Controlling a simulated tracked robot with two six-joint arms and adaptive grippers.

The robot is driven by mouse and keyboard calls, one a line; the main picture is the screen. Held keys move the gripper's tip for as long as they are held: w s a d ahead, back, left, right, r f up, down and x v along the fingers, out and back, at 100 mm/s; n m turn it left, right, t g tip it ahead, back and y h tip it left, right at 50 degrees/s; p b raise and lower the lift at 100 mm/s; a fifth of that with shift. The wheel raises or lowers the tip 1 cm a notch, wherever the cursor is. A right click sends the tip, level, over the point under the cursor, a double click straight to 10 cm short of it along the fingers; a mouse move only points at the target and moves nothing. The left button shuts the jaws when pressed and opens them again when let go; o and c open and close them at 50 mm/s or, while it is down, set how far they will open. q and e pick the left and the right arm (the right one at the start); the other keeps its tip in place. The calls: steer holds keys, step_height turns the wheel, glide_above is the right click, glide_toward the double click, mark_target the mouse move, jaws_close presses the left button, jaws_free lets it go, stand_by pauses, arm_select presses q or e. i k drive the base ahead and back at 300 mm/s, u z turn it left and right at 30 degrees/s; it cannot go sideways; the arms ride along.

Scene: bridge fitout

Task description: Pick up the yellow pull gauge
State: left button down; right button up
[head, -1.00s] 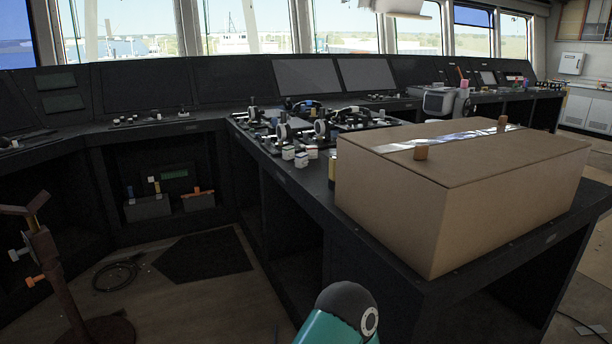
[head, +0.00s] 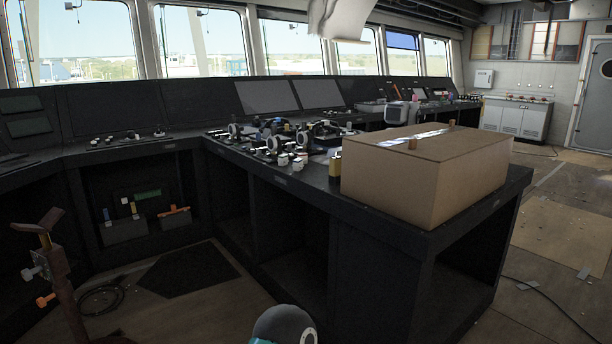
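A small upright yellowish object (head: 335,167) stands on the dark console top, just left of the cardboard box. It may be the yellow pull gauge, but it is too small to be sure. Neither gripper is in view. Only a rounded dark and teal part of my own arm shows at the bottom edge.
The cardboard box (head: 425,185) fills the console's near end. Several small devices (head: 285,140) crowd the console top left of it. A rusty stand (head: 58,270) is at the lower left. Floor at right is mostly open, with a cable (head: 550,300).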

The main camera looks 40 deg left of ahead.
mark_target(335, 162)
steer(key=u, duration=1.85)
steer(key=k, duration=0.1)
steer(key=z, duration=0.6)
steer(key=i, duration=1)
steer(key=z, duration=0.05)
steer(key=k, duration=1.2)
steer(key=u, duration=0.7)
steer(key=i, duration=2.05)
steer(key=z, duration=0.6)
